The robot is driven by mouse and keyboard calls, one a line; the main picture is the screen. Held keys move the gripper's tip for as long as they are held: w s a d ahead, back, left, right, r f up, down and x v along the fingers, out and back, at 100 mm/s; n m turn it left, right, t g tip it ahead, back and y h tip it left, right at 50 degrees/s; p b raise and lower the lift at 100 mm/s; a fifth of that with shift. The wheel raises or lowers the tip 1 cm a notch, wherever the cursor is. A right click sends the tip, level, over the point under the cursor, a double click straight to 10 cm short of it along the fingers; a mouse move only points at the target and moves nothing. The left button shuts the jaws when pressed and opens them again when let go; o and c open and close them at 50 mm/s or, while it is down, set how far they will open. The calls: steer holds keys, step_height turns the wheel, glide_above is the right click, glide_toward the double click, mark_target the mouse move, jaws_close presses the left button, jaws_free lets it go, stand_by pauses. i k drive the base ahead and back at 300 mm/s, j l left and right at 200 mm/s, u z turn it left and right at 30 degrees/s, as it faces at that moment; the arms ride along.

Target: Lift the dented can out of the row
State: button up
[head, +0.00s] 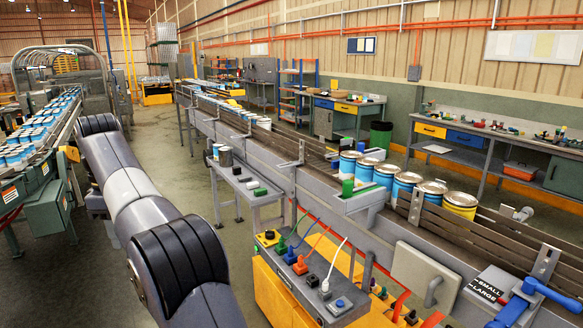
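A row of several cans (405,187) with silvery lids stands upright on the conveyor right of centre. The cans stand close together between the conveyor's side rails. No dent can be made out at this size, and the lower parts are hidden by the near rail. My arm runs down the left side and leaves the frame at the bottom; my gripper is out of view.
A yellow cabinet (285,295) with coloured plugs and a white cable is in front. Another can-filled line (40,135) runs at far left. Open floor lies between.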

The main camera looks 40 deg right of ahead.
mark_target(364, 169)
steer(key=i+z, duration=0.35)
steer(key=i+j+z, duration=0.15)
steer(key=i+z, duration=0.25)
steer(key=i, duration=0.15)
steer(key=i+j+z, duration=0.35)
steer(key=i+l+z, duration=0.15)
steer(key=z, duration=0.35)
steer(key=i+z, duration=0.6)
steer(key=z, duration=0.35)
steer(key=i+j+z, duration=0.2)
steer(key=z, duration=0.3)
